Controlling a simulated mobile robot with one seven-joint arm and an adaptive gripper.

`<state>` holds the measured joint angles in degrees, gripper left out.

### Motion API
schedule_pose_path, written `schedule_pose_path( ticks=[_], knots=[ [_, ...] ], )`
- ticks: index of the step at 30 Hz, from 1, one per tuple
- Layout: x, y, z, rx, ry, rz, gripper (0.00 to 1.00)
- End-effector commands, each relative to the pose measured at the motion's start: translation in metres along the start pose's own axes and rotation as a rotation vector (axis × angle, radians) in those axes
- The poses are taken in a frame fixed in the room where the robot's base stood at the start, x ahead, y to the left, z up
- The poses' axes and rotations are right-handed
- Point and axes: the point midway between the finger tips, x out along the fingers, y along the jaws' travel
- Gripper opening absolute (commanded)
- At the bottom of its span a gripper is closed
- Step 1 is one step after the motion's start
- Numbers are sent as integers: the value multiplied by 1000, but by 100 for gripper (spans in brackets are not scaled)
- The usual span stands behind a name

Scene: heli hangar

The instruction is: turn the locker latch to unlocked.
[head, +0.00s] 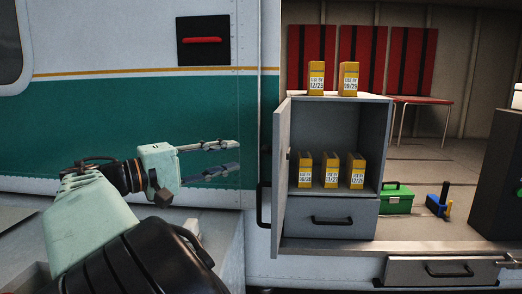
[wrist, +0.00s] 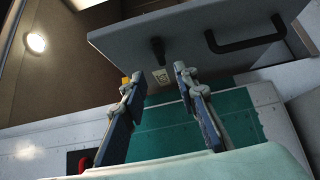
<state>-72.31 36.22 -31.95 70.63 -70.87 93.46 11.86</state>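The grey locker (head: 381,150) stands in the opening of the vehicle, with its door (head: 297,185) swung open toward me. In the wrist view the door (wrist: 215,55) spans the top of the picture. It carries a black latch knob (wrist: 157,47), a small pale label (wrist: 161,75) and a black bar handle (wrist: 248,36). I cannot read the latch's setting. My gripper (head: 235,156) is open and empty, left of the door and apart from it. In the wrist view the fingertips (wrist: 157,74) point toward the latch, one on either side below it.
Several yellow boxes (head: 332,170) stand on the locker shelf and on its top (head: 348,79). A drawer (head: 330,218) lies below. A green case (head: 398,198) and a drill (head: 439,200) are to the right. The white and green vehicle wall (head: 90,120) is behind my arm.

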Motion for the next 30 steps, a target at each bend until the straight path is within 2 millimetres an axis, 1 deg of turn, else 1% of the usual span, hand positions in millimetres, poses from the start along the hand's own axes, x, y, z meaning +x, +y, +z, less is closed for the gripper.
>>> schedule_pose_path(
  ticks=[1, 6, 9, 12, 18, 26, 30],
  knots=[
    [12, 1, 2, -1, -5, -1, 28],
    [45, 2, 2, -1, -5, -2, 28],
    [62, 1, 2, -1, -4, -2, 28],
    [75, 1, 1, 0, -3, -2, 28],
    [88, 0, 1, -1, -2, -3, 28],
    [88, -1, 1, 0, -1, -4, 28],
    [88, -1, 1, 0, -1, -4, 12]
  ],
)
